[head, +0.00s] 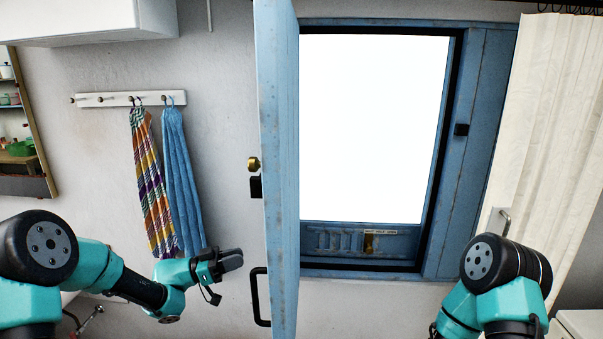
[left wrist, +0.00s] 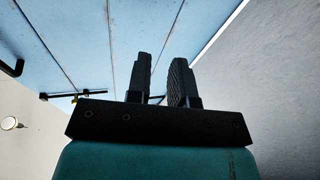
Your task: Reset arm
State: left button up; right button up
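My left gripper (head: 231,260) is at the lower left of the head view, to the left of the blue door (head: 279,150) and apart from its black pull handle (head: 258,297). In the left wrist view its two dark fingers (left wrist: 160,78) stand a little apart with nothing between them, so it is open and empty. Blue door planks (left wrist: 85,45) fill the upper part of that view. My right arm (head: 497,275) shows at the lower right of the head view; its gripper is not in view.
The door stands open, nearly edge-on, beside a blue frame (head: 490,120). A striped towel (head: 152,185) and a blue towel (head: 183,180) hang from a white rack (head: 115,99) above my left arm. A pale curtain (head: 545,120) hangs at the right.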

pick_arm(q)
jog(key=s+a+f+n+t+y, duration=0.2)
jog(key=f+n+y, duration=0.4)
jog(key=f, duration=0.7)
jog(key=s+a+f+n+t+y, duration=0.15)
jog(key=f+n+y, duration=0.45)
jog(key=f, duration=0.7)
jog(key=s+f+n+g+y, duration=0.2)
jog(key=s+f+g, duration=0.2)
jog(key=s, duration=0.8)
jog(key=s+f+n+g+y, duration=0.1)
jog(key=s+f+n+g, duration=0.1)
jog(key=s+f, duration=0.6)
jog(key=s+a+g, duration=0.1)
jog(key=s, duration=0.4)
jog(key=shift+f+g+y, duration=0.25)
jog(key=shift+g+y, duration=0.1)
jog(key=shift+y, duration=0.05)
